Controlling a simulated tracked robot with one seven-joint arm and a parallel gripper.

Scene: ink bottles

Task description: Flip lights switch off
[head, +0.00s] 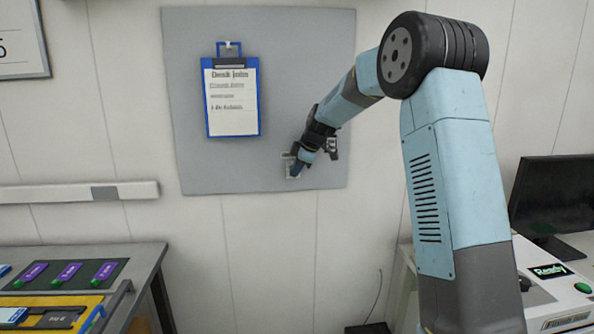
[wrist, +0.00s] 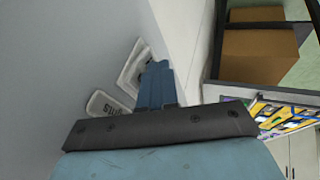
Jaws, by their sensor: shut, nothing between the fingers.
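The light switch (head: 286,168) is a small pale plate on the grey wall panel (head: 290,60), partly hidden behind my gripper. In the wrist view the switch plate (wrist: 132,62) shows beside my fingers, with a white label (wrist: 104,104) next to it whose text ends in "ghts". My gripper (head: 296,172) is shut and empty, its blue fingertips at the switch. In the wrist view the fingers (wrist: 157,75) are together and overlap the edge of the plate. I cannot tell whether they touch it, nor which way the switch is set.
A blue clipboard (head: 232,95) hangs left of the switch on the same panel. A white rail (head: 60,193) runs along the wall at left. A workbench (head: 140,255) with purple-labelled items stands lower left. A monitor (head: 552,195) and a machine reading "Ready" stand at right.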

